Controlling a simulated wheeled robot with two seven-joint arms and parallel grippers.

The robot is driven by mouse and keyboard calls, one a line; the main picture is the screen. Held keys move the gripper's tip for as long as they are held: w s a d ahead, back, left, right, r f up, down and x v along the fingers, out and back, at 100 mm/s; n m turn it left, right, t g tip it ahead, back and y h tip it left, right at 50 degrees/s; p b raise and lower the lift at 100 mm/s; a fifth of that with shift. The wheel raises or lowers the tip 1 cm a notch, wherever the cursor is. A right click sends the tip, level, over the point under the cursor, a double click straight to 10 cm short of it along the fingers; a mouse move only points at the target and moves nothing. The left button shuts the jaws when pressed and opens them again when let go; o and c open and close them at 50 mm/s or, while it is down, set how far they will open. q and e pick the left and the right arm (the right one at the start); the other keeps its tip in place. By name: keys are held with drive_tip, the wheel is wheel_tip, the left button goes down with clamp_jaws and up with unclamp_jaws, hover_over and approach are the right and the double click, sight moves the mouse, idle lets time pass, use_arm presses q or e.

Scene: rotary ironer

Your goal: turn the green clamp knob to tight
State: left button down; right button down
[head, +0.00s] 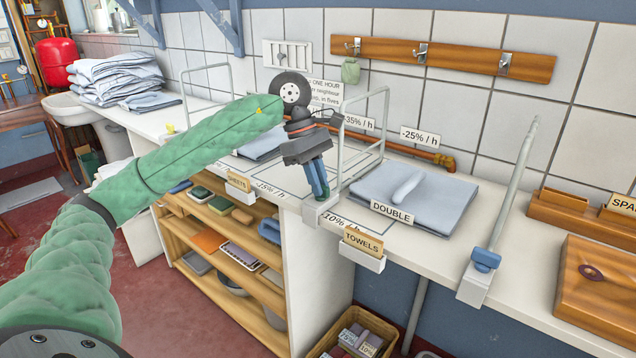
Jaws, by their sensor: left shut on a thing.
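My left gripper (321,194) comes down from above at the bench's front edge, its fingers pointing down. It is shut on the green clamp knob, which sits on top of a white clamp block (318,213) at the foot of a wire frame (386,120). The fingers hide nearly all of the knob, so its turn position cannot be read. My right gripper is not in view.
A second clamp with a blue knob (486,260) and upright rod stands to the right. Folded blue cloth (440,196) with a DOUBLE label lies between. A TOWELS card holder (363,250) hangs on the front edge. Shelves (235,262) are below.

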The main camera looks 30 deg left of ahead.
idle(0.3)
use_arm(q)
drive_tip(key=c, duration=1.5)
unclamp_jaws()
drive_tip(key=shift+o, duration=0.2)
drive_tip(key=v, duration=0.8)
drive_tip(key=shift+f, duration=0.1)
